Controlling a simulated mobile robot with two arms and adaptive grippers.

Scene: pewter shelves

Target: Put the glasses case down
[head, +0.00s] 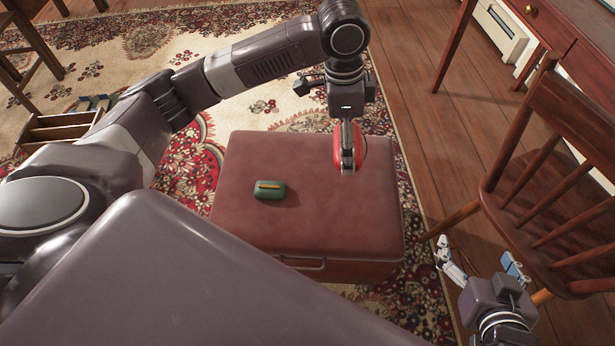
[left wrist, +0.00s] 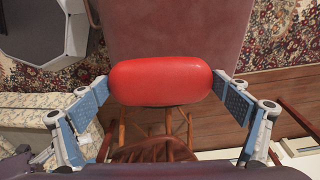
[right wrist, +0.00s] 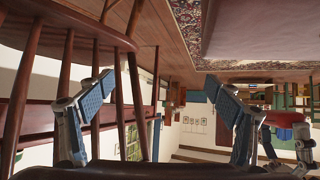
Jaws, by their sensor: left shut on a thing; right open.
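The red glasses case (head: 361,146) is a smooth rounded oblong. My left gripper (head: 346,160) is shut on it and holds it over the right part of the reddish padded ottoman (head: 320,235). In the left wrist view the case (left wrist: 160,82) lies across between the two finger pads (left wrist: 160,90), gripped at its ends. Whether its underside touches the ottoman is hard to tell. My right gripper (head: 478,252) is open and empty, low between the ottoman and the wooden chair. The right wrist view shows nothing between its fingers (right wrist: 166,98).
A small green case-like object (head: 270,190) with a yellow strip lies on the ottoman's left part. The ottoman's front and middle are bare. A wooden chair (head: 555,170) and red-brown desk (head: 570,35) stand at right. A wooden box (head: 60,128) sits on the rug at left.

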